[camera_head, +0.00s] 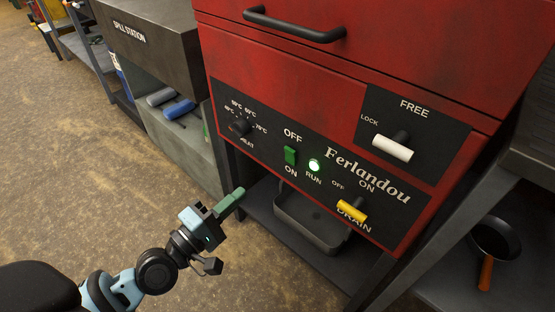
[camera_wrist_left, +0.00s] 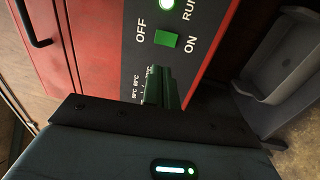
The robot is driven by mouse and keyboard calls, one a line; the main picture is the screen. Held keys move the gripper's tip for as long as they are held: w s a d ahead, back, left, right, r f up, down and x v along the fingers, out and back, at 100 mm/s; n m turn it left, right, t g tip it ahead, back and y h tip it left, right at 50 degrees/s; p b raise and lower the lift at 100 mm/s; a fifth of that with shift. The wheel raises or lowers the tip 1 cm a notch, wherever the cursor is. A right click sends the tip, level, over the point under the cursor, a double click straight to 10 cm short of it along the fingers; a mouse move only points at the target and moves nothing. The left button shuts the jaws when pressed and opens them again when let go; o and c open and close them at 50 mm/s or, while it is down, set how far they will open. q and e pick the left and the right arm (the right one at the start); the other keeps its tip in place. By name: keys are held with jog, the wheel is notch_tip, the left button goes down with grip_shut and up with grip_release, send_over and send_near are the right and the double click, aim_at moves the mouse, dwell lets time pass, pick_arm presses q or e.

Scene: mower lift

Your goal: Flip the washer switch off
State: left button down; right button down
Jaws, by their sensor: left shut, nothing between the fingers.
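The washer is a red cabinet (camera_head: 285,65) with a black control panel. Its green switch (camera_head: 290,156) sits between OFF above and ON below; it also shows in the left wrist view (camera_wrist_left: 166,40). Which way the switch is tipped is too small to tell. The RUN lamp (camera_head: 314,165) beside it glows green. My left gripper (camera_head: 238,192) is shut and empty, with its green fingers pointing up toward the panel. It is below and left of the switch, apart from it. The fingers also show in the left wrist view (camera_wrist_left: 160,88). My right gripper is not in view.
A temperature knob (camera_head: 239,127) is left of the switch. A yellow DRAIN handle (camera_head: 351,210) and a white LOCK/FREE handle (camera_head: 392,148) stick out at the right. A grey tray (camera_head: 312,222) lies under the panel. The floor at left is clear.

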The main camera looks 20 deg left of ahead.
aim_at(286, 152)
pick_arm(q)
jog(key=x, duration=1.3)
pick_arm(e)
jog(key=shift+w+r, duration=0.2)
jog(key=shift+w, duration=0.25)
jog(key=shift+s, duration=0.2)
